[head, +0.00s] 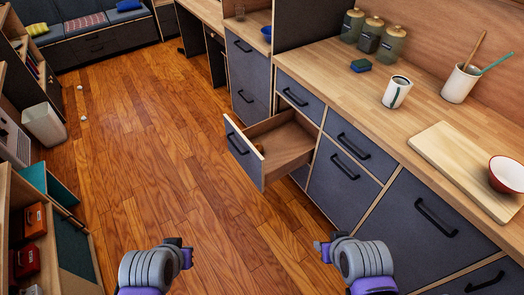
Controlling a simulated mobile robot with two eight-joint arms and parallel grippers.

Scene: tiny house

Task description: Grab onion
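I see nothing that I can clearly identify as an onion. Two small pale objects, one (80,88) farther away and one (84,118) nearer, lie on the wooden floor at the left; they are too small to identify. My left gripper (181,251) is low over the floor at the bottom, left of centre. My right gripper (327,246) is low at the bottom, right of centre, in front of the cabinets. Both are seen from behind the wrist, with no object visible at either; the finger gap is unclear.
An open drawer (275,142) juts from the right cabinets over the floor; its visible inside looks empty. The counter (345,80) holds jars, a sponge, mugs, a cutting board (462,168) and a bowl (507,174). A white bin (44,125) and shelves stand left. The middle floor is clear.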

